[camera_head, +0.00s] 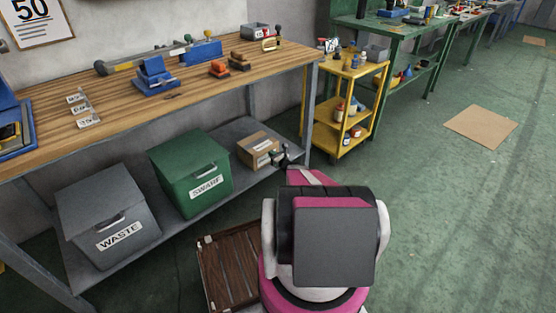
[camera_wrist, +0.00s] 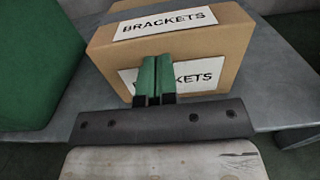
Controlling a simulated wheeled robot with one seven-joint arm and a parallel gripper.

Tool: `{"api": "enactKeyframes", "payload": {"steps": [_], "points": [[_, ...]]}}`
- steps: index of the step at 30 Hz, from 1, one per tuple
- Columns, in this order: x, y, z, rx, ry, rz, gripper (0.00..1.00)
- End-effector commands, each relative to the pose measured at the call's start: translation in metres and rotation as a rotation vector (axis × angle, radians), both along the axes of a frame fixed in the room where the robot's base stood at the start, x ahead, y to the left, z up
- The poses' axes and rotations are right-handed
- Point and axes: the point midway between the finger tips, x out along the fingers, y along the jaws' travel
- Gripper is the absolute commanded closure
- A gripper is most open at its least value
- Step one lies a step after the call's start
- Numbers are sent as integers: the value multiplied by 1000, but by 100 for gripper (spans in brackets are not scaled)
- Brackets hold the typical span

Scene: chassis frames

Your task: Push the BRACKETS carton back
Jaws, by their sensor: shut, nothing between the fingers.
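The BRACKETS carton (camera_head: 258,150) is a small brown cardboard box on the grey lower shelf of the workbench, to the right of the green bin. It also fills the upper middle of the wrist view (camera_wrist: 232,42), with white labels on its top and front. My gripper (camera_head: 285,156) is beside the carton's right end in the head view. In the wrist view my gripper's green fingers (camera_wrist: 155,62) are together, empty, and overlap the carton's front label. I cannot tell whether they touch the front face.
A green SWARF bin (camera_head: 190,170) and a grey WASTE bin (camera_head: 108,218) stand on the shelf (camera_head: 240,128) left of the carton. The workbench top (camera_head: 130,105) is above. A yellow cart (camera_head: 345,100) stands right of the bench. A wooden pallet (camera_head: 228,268) lies on the floor.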

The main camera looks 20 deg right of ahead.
Motion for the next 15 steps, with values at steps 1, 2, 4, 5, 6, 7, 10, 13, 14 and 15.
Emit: {"api": "enactKeyframes", "payload": {"steps": [1,2,4,5,6,7,10,13,14,15], "points": [[9,2,-1,0,-1,1,100],[12,4,-1,0,-1,1,100],[19,7,-1,0,-1,1,100],[21,8,-1,0,-1,1,100],[23,9,-1,0,0,1,100],[25,9,-1,0,0,1,100],[27,10,-1,0,0,0,100],[28,11,0,0,0,0,100],[28,11,0,0,0,0,100],[28,10,0,0,0,0,100]]}}
